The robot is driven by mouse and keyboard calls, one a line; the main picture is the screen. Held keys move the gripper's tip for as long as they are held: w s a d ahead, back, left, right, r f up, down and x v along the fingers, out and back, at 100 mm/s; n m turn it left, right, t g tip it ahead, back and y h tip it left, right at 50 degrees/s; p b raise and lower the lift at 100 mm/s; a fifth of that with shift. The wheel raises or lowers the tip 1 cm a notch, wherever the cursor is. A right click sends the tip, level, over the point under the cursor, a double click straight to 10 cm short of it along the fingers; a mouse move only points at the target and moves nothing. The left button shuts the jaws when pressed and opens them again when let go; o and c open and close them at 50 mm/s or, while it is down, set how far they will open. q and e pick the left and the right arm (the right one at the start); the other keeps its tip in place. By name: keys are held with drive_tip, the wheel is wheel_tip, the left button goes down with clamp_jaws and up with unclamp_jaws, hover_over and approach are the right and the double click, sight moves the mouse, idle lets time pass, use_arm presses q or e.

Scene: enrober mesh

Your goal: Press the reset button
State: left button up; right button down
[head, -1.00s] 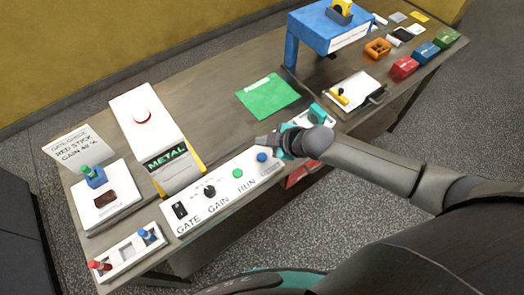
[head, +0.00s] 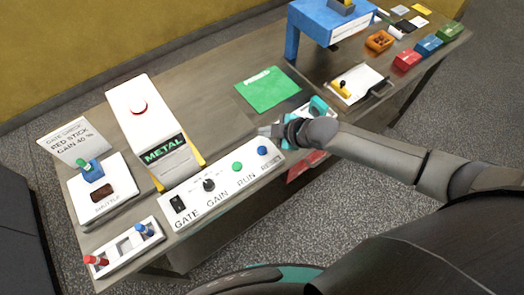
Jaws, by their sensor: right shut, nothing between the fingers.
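The reset button is a blue round knob (head: 262,151) at the right end of the white control panel (head: 222,189), above the label RESET. A green RUN button (head: 237,167) and a black GAIN knob (head: 209,185) sit to its left, with a black GATE switch (head: 178,204) at the far end. My right gripper (head: 263,131) is shut and empty. In the picture its tip is just above and behind the blue button, with a small gap between them. The height of the tip over the panel is hard to tell. My left gripper is not in view.
A white METAL detector box (head: 152,125) stands behind the panel. A shutter box (head: 103,201) and a tray with red and blue sticks (head: 126,252) are at left.

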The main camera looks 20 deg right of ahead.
drive_tip(key=b, duration=0.4)
hover_over(266, 151)
wheel_tip(266, 151, down, 5)
drive_tip(key=shift+a+f, duration=0.1)
drive_tip(key=shift+f, duration=0.1)
drive_tip(key=shift+f+b, duration=0.4)
drive_tip(key=shift+f, duration=0.15)
idle(1.2)
drive_tip(key=shift+f, duration=0.3)
drive_tip(key=shift+f+b, duration=0.45)
drive_tip(key=shift+b, duration=0.1)
idle(0.5)
idle(0.3)
drive_tip(key=shift+r+p, duration=0.9)
drive_tip(key=shift+p, duration=0.1)
